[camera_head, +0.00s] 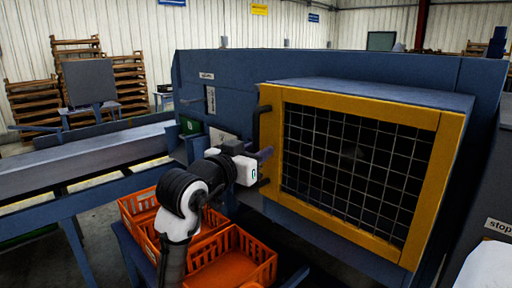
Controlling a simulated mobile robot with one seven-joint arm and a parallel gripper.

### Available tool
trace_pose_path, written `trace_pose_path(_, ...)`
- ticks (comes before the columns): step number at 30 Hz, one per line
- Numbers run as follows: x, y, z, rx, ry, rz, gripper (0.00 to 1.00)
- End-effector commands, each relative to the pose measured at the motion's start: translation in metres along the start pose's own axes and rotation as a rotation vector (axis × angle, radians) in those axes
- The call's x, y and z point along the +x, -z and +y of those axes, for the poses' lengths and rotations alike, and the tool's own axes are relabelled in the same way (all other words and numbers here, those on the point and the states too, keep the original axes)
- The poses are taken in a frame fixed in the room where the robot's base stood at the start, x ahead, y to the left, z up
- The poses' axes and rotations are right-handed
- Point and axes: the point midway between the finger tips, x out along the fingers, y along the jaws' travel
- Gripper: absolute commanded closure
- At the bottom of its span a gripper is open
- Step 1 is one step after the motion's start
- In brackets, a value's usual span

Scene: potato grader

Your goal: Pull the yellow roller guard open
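The yellow roller guard (425,190) is a yellow frame with wire mesh on the front of a blue box, at the right of the head view. It looks closed against the box. A dark upright handle (264,128) is on its left edge. My gripper (266,154) is beside that left edge, close to the handle. My arm comes up from the bottom of the view. The fingers are small and dark, and whether they are open, shut or touching the handle cannot be told.
Orange crates (268,262) stand below and around my arm. A grey conveyor (80,160) runs along the left. The blue machine body (330,62) stands behind the guard. Wooden pallets (32,105) are stacked at the back left.

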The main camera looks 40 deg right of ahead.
Motion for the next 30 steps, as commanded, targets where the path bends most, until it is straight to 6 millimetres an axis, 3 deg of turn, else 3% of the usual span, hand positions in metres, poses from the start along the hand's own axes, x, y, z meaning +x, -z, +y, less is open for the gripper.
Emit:
trace_pose_path(9,0.0026,-0.0005,-0.0003,0.0,0.001,0.0,0.67)
trace_pose_path(17,0.0023,-0.0003,-0.0004,0.0,0.001,0.0,1.0)
trace_pose_path(30,0.0013,-0.0001,-0.0013,0.0,0.007,0.001,1.0)
